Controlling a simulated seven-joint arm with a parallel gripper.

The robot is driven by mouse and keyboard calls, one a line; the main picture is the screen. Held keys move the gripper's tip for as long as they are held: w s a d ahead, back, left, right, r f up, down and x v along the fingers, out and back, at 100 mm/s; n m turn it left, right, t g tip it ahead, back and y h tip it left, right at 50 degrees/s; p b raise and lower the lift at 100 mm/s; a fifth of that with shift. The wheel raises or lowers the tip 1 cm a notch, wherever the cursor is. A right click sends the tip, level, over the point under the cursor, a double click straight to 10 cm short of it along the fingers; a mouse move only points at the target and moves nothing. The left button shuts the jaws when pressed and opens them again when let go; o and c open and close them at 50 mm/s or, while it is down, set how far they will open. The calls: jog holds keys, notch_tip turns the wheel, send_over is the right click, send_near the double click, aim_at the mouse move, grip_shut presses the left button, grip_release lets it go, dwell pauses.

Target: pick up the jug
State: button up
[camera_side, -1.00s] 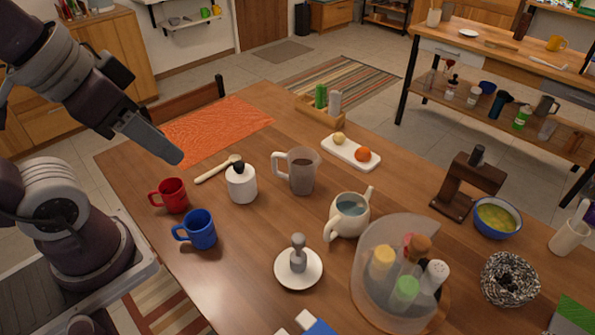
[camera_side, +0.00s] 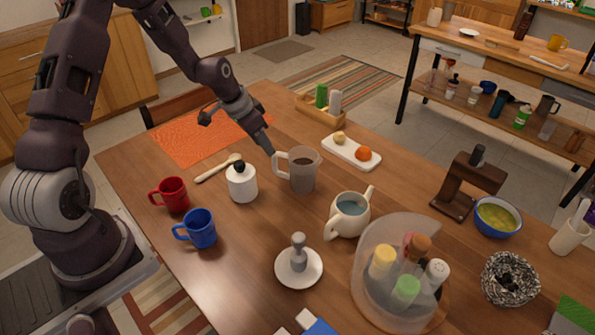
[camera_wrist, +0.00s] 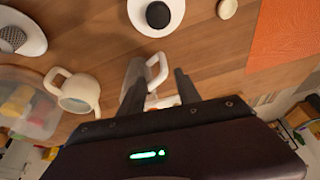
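The jug (camera_side: 304,176) is a see-through vessel with dark contents and a pale handle on its left. It stands upright on the wooden table. In the wrist view the jug (camera_wrist: 132,72) is partly hidden by a finger, and its handle (camera_wrist: 158,68) appears between my two fingers. My gripper (camera_side: 268,150) points down just above and left of the handle in the side view. In the wrist view my gripper (camera_wrist: 160,78) has its fingers apart and holds nothing. I cannot tell whether a finger touches the handle.
A white lidded pot (camera_side: 242,185) stands left of the jug. A cream two-handled pot (camera_side: 349,216) stands in front, to the right. A white tray (camera_side: 340,149) with two round items and a wooden rack (camera_side: 312,112) are behind. A wooden spoon (camera_side: 214,170) lies left.

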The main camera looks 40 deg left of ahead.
jog(key=x, duration=1.3)
jog(key=shift+a+f, duration=0.1)
jog(key=shift+a, duration=0.3)
grip_shut()
dwell(0.5)
